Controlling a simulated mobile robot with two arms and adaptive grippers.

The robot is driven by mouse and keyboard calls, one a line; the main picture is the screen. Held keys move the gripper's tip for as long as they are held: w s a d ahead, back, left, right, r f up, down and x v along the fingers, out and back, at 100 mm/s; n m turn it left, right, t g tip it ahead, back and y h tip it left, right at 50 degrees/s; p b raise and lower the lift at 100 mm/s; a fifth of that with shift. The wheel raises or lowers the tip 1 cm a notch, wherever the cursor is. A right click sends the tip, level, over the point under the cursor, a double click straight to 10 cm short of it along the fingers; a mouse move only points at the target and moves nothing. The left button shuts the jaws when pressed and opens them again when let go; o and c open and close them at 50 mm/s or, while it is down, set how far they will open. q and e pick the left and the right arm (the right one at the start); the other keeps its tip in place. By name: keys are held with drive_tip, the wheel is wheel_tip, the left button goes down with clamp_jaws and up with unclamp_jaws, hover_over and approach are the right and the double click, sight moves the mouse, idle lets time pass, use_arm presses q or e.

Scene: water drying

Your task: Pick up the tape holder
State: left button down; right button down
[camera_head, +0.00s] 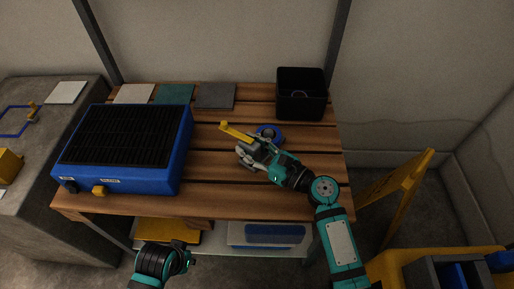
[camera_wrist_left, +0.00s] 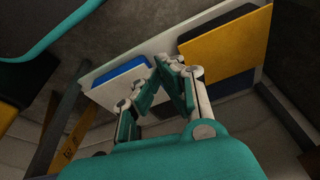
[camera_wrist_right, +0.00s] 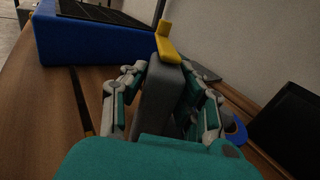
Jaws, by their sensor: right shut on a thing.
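The tape holder appears to be a grey block with a yellow arm (camera_head: 237,132) sticking out to the upper left. My right gripper (camera_head: 250,152) is shut on its grey body, over the wooden slatted table (camera_head: 215,190). In the right wrist view the grey body (camera_wrist_right: 159,98) stands between the two fingers, with the yellow piece (camera_wrist_right: 167,43) at its far end. I cannot tell whether it touches the table. A blue ring (camera_head: 268,131) shows just behind the gripper. My left gripper (camera_head: 181,257) is low in front of the table; its fingertips (camera_wrist_left: 161,72) meet with nothing between them.
A blue box with a black grille (camera_head: 125,150) fills the table's left side. A black bin (camera_head: 302,95) stands at the back right. Flat tiles (camera_head: 215,96) lie along the back edge. A lower shelf holds a yellow and a blue item (camera_head: 272,232). A yellow sign (camera_head: 400,195) stands to the right.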

sight(249, 141)
drive_tip(key=shift+r, duration=0.15)
